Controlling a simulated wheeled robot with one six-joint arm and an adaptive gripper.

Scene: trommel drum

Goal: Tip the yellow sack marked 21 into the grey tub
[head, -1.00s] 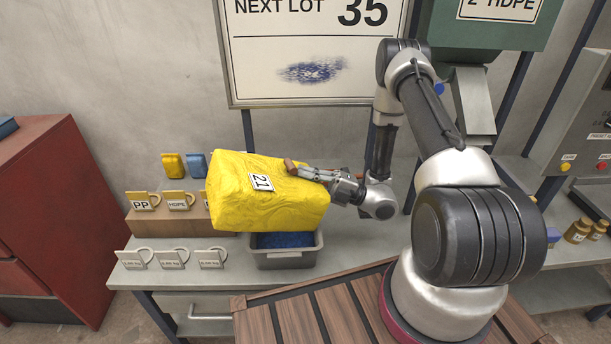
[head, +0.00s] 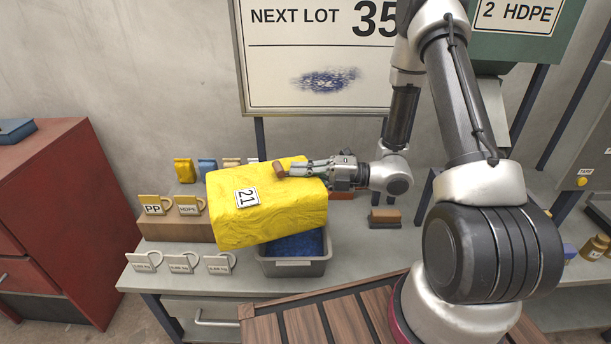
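The yellow sack (head: 270,215) marked 21 hangs in the air, slightly tilted, its lower left end over the left side of the grey tub. My gripper (head: 282,171) reaches in from the right and is shut on a brown toggle on top of the sack. The grey tub (head: 296,269) stands on the bench below, with blue material (head: 297,245) in it. The sack hides the tub's left and back parts.
Mugs marked PP and HDPE (head: 189,205) stand on a wooden step to the left, with several white tags (head: 180,262) in front. A brush (head: 384,217) lies to the right of the tub. A red cabinet (head: 60,220) stands at far left.

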